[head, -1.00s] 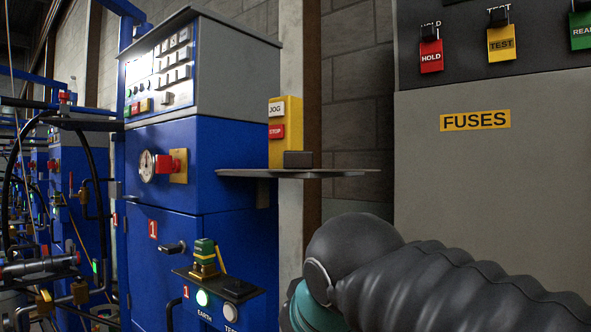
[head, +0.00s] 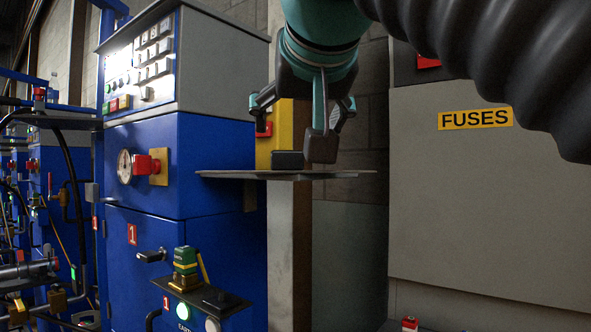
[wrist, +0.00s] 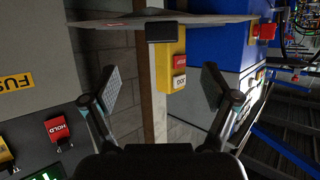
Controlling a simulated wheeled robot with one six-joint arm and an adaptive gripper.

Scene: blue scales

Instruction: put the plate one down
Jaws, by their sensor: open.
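The plate (head: 228,175), a thin flat grey sheet with a black block (head: 288,160) on it, is level and edge-on beside the blue scale cabinet marked 1 (head: 150,235).
A yellow box (head: 265,155) with a red button stands behind the plate, partly hidden by my gripper. A grey FUSES cabinet (head: 480,210) stands to the right. Below the plate, a small shelf (head: 215,300) holds a green and yellow device (head: 185,262). A post (head: 290,230) rises behind.

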